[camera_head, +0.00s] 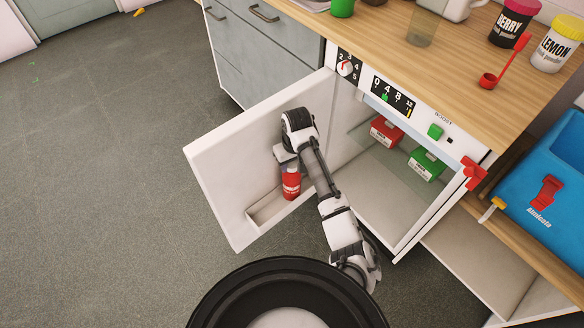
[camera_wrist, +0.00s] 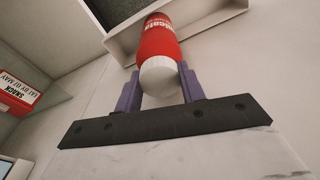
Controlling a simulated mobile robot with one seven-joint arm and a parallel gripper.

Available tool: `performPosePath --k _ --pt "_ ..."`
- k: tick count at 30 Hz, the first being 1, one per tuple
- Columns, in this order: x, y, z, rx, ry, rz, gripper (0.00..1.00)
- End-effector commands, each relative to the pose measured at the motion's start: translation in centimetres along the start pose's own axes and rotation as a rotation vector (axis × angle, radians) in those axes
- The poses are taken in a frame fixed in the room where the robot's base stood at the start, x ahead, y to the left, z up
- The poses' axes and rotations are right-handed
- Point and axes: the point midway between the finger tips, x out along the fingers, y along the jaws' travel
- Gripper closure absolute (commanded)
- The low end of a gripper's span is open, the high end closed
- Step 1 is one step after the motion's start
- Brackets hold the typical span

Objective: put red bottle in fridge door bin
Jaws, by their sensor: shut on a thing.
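The red bottle (camera_head: 291,184) is upright at the open fridge door in the head view, with its lower end at the door bin (camera_head: 254,214). Whether it rests on the bin floor cannot be told. My gripper (camera_head: 288,162) is above it, largely hidden by my arm. In the wrist view, the purple fingers of my gripper (camera_wrist: 160,88) are shut on the white cap end of the red bottle (camera_wrist: 157,45). The bin (camera_wrist: 122,40) shows behind the bottle there.
The fridge door (camera_head: 212,160) stands open to the left. Inside the fridge (camera_head: 395,190) are a red box (camera_head: 386,131) and a green box (camera_head: 426,163). The wooden counter (camera_head: 400,50) above holds jars and a red scoop. Grey floor lies free left of the door.

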Motion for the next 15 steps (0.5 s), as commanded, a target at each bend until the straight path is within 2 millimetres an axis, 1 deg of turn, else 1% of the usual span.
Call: performPosePath --k 3,6,15 --pt "1.6 0.0 0.3 0.000 -0.003 -0.001 1.00" --pt "2.7 0.0 0.4 0.000 -0.002 0.000 1.00" --pt "3.0 0.0 0.4 -0.001 -0.001 0.000 1.00"
